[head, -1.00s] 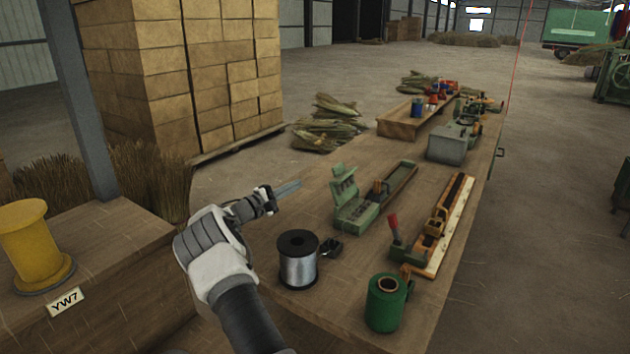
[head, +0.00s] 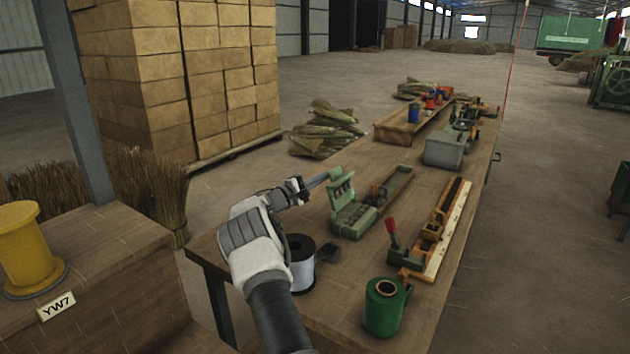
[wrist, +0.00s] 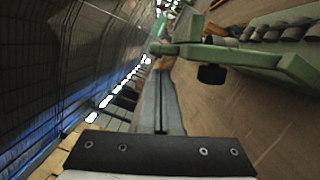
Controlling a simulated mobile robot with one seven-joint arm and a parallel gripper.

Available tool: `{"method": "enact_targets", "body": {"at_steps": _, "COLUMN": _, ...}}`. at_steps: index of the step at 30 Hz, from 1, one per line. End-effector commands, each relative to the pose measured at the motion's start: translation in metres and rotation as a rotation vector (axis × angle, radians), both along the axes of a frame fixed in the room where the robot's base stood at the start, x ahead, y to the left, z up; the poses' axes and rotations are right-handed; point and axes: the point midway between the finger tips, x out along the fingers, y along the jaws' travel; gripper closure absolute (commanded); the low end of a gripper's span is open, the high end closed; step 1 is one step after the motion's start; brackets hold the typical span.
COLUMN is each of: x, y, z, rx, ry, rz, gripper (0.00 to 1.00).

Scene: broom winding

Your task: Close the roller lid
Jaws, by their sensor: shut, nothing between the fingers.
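The roller lid (head: 342,191) is the green raised panel on a green box (head: 352,220) on the workbench. It stands upright, open, with dark rollers along its inner face. In the wrist view the green lid (wrist: 292,66) shows at the upper right, with several rollers beyond it. My gripper (head: 330,175) is shut and empty, its fingertips close to the back upper edge of the lid. In the wrist view my gripper's fingers (wrist: 160,105) point towards the lid's left end. I cannot tell whether they touch it.
A wire spool (head: 300,265) stands below my arm, partly hidden. A green spool (head: 385,308) is at the near edge. A red-handled tool on a long wooden board (head: 440,232) lies right of the box. A grey box (head: 444,150) stands farther back. Bare bench (head: 340,270) lies between.

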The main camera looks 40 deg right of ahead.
Motion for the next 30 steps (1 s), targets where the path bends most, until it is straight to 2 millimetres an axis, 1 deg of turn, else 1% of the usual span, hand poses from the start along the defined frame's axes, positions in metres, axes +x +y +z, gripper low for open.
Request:
{"method": "enact_targets", "body": {"at_steps": 6, "x": -0.009, "y": -0.002, "z": 0.003, "rx": 0.001, "ry": 0.0, "rz": 0.001, "gripper": 1.0}}
{"method": "enact_targets", "body": {"at_steps": 20, "x": -0.011, "y": -0.003, "z": 0.004, "rx": 0.001, "ry": -0.003, "rz": 0.0, "gripper": 1.0}}
{"method": "enact_targets", "body": {"at_steps": 30, "x": -0.014, "y": -0.004, "z": 0.006, "rx": 0.018, "ry": -0.059, "rz": 0.0, "gripper": 1.0}}
